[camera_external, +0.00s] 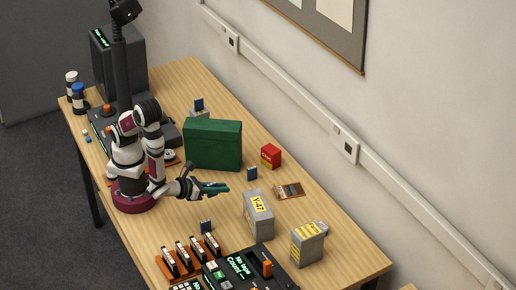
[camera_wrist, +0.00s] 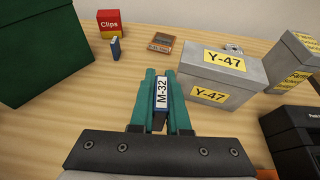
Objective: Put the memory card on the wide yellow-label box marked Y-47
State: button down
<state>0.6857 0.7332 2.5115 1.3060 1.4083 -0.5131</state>
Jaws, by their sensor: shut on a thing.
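My gripper (camera_wrist: 161,90) has teal fingers and is shut on a dark blue memory card (camera_wrist: 160,116) with a white label marked M-32. In the external view my gripper (camera_external: 215,188) hangs over the table, left of the wide grey box (camera_external: 259,224); the card cannot be made out there. The wide box also shows in the wrist view (camera_wrist: 218,78), ahead and to the right of the fingers. It has yellow Y-47 labels on its top and front. The held card is apart from the box.
A green box (camera_external: 213,145), a red Clips box (camera_external: 271,156), a small blue card (camera_external: 252,173) and a brown flat item (camera_external: 289,190) stand behind. Another grey box with yellow labels (camera_external: 308,245) is right of the wide box. Dark devices (camera_external: 240,268) fill the front.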

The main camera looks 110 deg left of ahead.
jog(key=w+d+r, duration=0.9)
jog(key=d+r, duration=0.1)
jog(key=r, duration=0.1)
send_over(264, 202)
notch_tip(264, 202, down, 6)
jog(key=shift+d+r, duration=0.1)
jog(key=f, duration=0.4)
jog(key=shift+w+a, duration=0.2)
jog(key=shift+a, duration=0.15)
jog(key=shift+f, duration=0.3)
jog(key=c, duration=0.9)
grip_release()
jog(key=shift+f, duration=0.1)
